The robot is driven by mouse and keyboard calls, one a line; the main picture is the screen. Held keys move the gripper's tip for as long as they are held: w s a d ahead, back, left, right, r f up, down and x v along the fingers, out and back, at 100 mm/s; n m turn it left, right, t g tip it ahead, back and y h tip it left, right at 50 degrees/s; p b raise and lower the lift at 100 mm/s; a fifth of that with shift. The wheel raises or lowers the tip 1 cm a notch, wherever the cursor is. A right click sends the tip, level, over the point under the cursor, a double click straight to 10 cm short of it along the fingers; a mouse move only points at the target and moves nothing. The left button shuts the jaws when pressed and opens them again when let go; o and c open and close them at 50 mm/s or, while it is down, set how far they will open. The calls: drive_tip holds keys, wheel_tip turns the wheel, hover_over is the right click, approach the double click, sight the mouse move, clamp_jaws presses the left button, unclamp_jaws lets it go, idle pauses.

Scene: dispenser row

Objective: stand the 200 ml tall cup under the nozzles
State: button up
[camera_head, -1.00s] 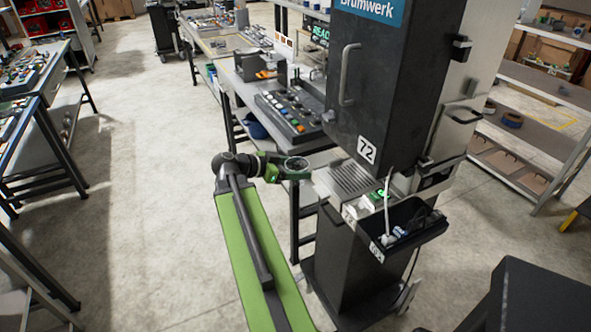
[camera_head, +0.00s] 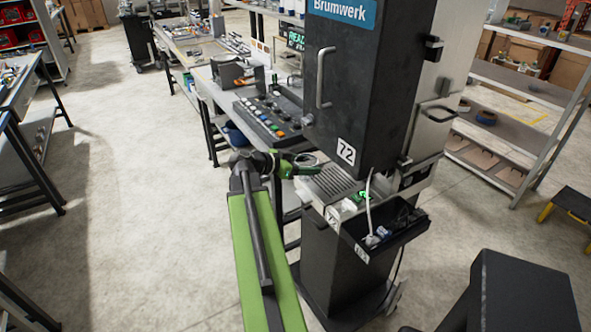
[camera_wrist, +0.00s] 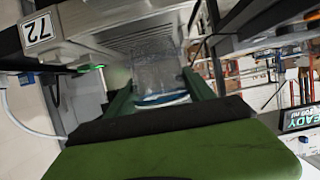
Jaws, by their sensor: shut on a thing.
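My gripper (camera_head: 300,168) is at the left front edge of the dispenser's slatted drip tray (camera_head: 333,184). In the wrist view my gripper (camera_wrist: 160,92) is shut on a clear, see-through cup (camera_wrist: 160,72) with a blue-and-white band near my end. The cup is between the two green fingers, with the tray slats (camera_wrist: 135,38) close beyond it. In the head view the cup is barely visible, and I cannot tell whether it touches the tray. The dark dispenser cabinet (camera_head: 372,90) overhangs the tray and hides the nozzles.
A black side bin (camera_head: 385,240) with a cable and small items hangs at the tray's right front. A bench with a button panel (camera_head: 268,120) stands left of the dispenser. A display (camera_wrist: 305,112) reads READY, 200 ml. The floor at left is open.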

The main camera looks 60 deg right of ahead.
drive_tip(key=s+d, duration=0.1)
drive_tip(key=d, duration=0.1)
drive_tip(key=s+d, duration=0.1)
drive_tip(key=d, duration=0.1)
drive_tip(key=s+d, duration=0.1)
drive_tip(key=d, duration=0.1)
drive_tip(key=shift+s+f, duration=0.25)
drive_tip(key=shift+s, duration=0.15)
drive_tip(key=shift+s+d+f+b, duration=0.1)
drive_tip(key=shift+d+f+b, duration=0.05)
drive_tip(key=shift+f+b, duration=0.3)
drive_tip(key=shift+s+d+f+b, duration=0.1)
drive_tip(key=shift+f+b, duration=0.25)
drive_tip(key=shift+b, duration=0.2)
drive_tip(key=shift+f, duration=0.25)
drive_tip(key=shift+f+b, duration=0.6)
drive_tip(key=shift+b, duration=0.25)
drive_tip(key=o, duration=1.4)
